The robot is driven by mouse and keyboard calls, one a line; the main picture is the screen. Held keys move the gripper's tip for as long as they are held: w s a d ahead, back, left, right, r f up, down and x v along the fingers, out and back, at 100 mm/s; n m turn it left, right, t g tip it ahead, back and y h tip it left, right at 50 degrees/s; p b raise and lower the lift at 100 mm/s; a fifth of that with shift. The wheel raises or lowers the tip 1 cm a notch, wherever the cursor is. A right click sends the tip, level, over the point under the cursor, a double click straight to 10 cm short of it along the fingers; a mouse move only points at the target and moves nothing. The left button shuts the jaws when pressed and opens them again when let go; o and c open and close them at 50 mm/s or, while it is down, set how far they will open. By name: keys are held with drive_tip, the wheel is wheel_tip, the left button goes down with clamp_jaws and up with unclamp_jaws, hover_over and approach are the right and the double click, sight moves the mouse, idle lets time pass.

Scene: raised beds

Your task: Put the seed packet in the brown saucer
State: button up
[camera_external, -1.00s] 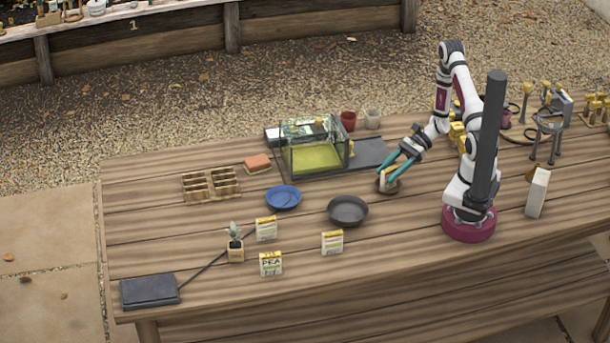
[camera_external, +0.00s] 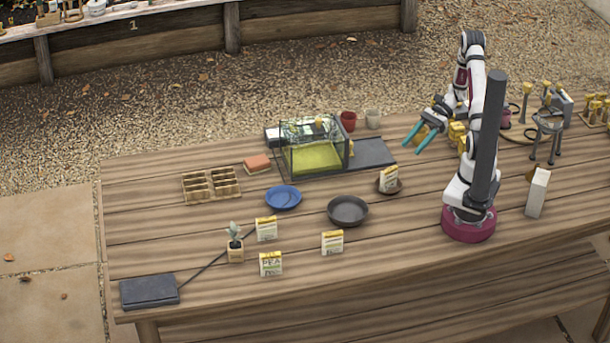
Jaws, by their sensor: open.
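A seed packet (camera_external: 389,178), cream with a yellow top, stands in the small brown saucer (camera_external: 398,188) on the table, leaning slightly. Its lower edge is inside the saucer's rim. My gripper (camera_external: 411,146) has teal fingers and is open and empty. It is up and behind the saucer, apart from the packet. Three more packets stand on the table toward the front: one (camera_external: 266,229) near the potted plant, one marked PEA (camera_external: 270,264), and one (camera_external: 332,242) below the dark grey dish.
A dark grey dish (camera_external: 348,211) and a blue dish (camera_external: 283,197) lie left of the saucer. A glass tank (camera_external: 314,148) stands behind them. A red pot (camera_external: 348,121), seed tray (camera_external: 211,185), potted plant (camera_external: 235,247) and white box (camera_external: 538,193) stand around. The front right table is clear.

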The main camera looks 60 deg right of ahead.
drive_tip(key=s+a+r+n+g+h, duration=0.25)
drive_tip(key=a+r+n+g, duration=0.35)
drive_tip(key=a, duration=0.3)
drive_tip(key=s+a+r+n+t+h, duration=0.2)
drive_tip(key=s+a+r+n+h, duration=0.3)
drive_tip(key=s+n+h, duration=0.3)
drive_tip(key=shift+s+a+r+n, duration=0.25)
drive_tip(key=shift+s+a+n, duration=0.2)
drive_tip(key=shift+n, duration=0.35)
